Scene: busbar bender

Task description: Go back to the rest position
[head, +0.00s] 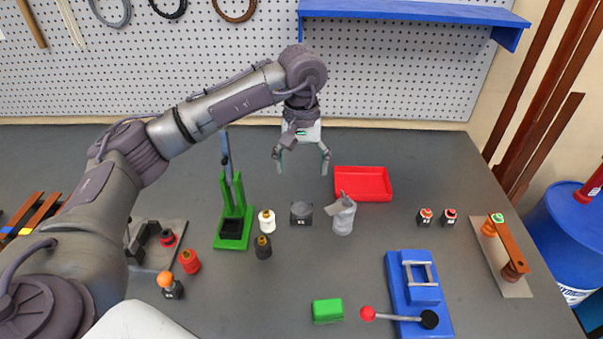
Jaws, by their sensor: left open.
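My left gripper (302,160) hangs at the end of my left arm, which comes in from the left and reaches over the back middle of the table. Its two fingers are spread wide, point down, and hold nothing. It is above the dark table, behind a dark block (301,212) and to the left of the red tray (363,183). A green stand (234,227) is to its left. My right gripper is not in view.
A grey canister (343,216), a blue lever device (419,291), a green block (327,311) and small red, white and black insulators stand on the table (400,225). A busbar piece (510,247) is at the right. A pegboard (400,72) and blue shelf (410,11) are behind.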

